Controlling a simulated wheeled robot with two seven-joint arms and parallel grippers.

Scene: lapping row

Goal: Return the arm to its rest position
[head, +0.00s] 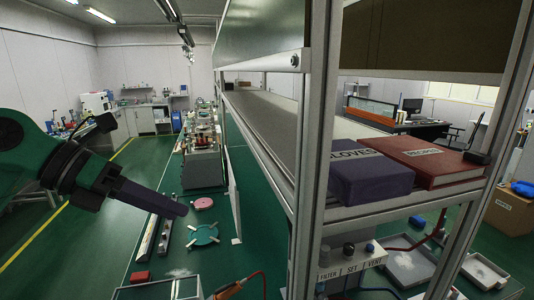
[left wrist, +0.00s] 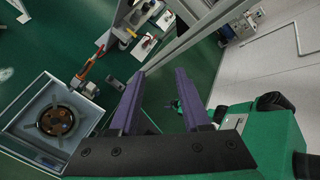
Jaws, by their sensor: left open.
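My left arm comes in from the left in the head view, and its gripper (head: 178,207) hangs in free air over the green floor. In the left wrist view the two purple fingers of this gripper (left wrist: 160,88) stand apart with nothing between them. The gripper touches nothing that I can see. My right gripper shows in neither view.
To the right stands a metal shelf frame (head: 308,150) with a purple box marked GLOVES (head: 370,178) and a red book (head: 432,165). An open tray (left wrist: 22,128) with a round part is at left in the wrist view.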

